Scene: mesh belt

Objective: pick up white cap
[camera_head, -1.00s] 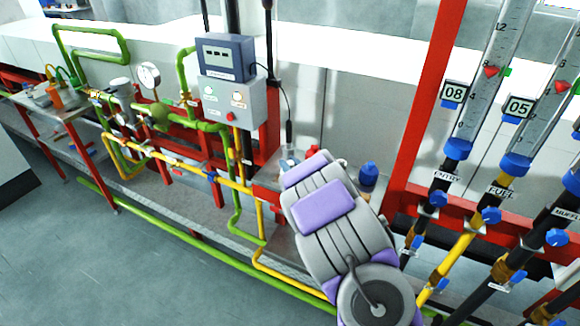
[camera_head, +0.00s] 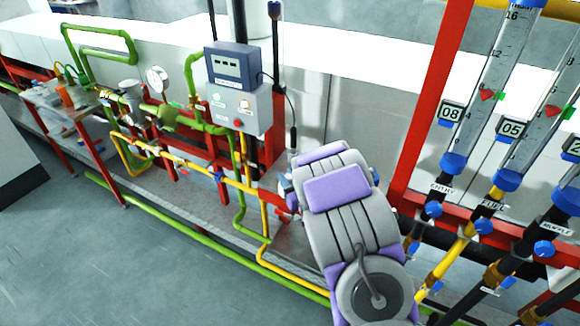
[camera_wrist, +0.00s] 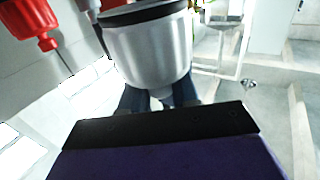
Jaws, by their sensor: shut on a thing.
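In the wrist view a pale silvery-white, cup-shaped piece (camera_wrist: 150,50) with a dark rim fills the upper middle. It appears to be the white cap. My gripper (camera_wrist: 158,97) has its dark fingers on both sides of its lower part and is shut on it. The piece looks tilted in this view. Whether it touches anything beneath is hidden. In the head view my purple and grey arm covers the gripper and the piece.
A red fitting (camera_wrist: 35,25) hangs at the upper left of the wrist view. Green pipes (camera_head: 180,240), a meter box (camera_head: 230,68) and a red post (camera_head: 430,110) surround the arm in the head view. Grey floor (camera_head: 60,240) is free at the left.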

